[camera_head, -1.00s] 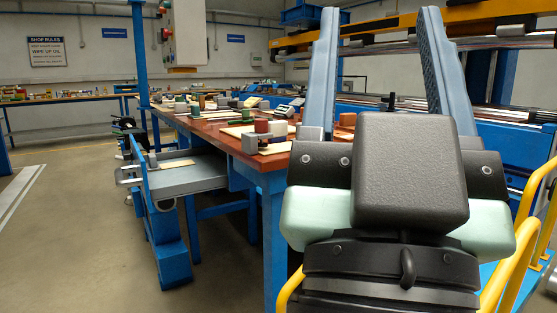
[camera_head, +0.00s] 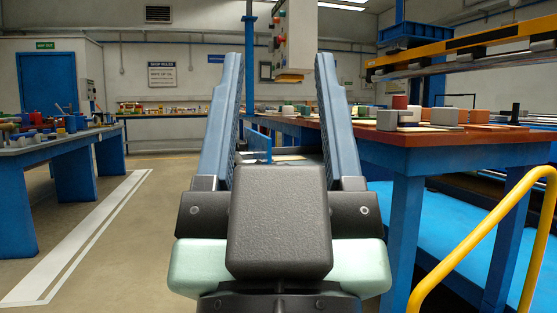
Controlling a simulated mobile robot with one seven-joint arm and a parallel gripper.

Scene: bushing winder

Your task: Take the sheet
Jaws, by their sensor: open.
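My gripper (camera_head: 281,112) fills the middle of the view, pointing away, its two long blue-grey fingers spread wide with nothing seen between them but the background. Beyond it on the right is the brown-topped workbench (camera_head: 435,141) with blue legs. Pale flat pieces lie on that bench under small blocks and cups; I cannot tell which of them is the sheet. A light flat surface (camera_head: 290,157) shows between the fingers, low beside the bench, mostly hidden by my gripper. My gripper is apart from the bench, to its left.
A yellow rail (camera_head: 470,245) curves at the lower right. A blue bench (camera_head: 60,150) with small parts stands at the left. A grey control box (camera_head: 296,40) hangs ahead. Open floor (camera_head: 140,230) with white lines lies to the left.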

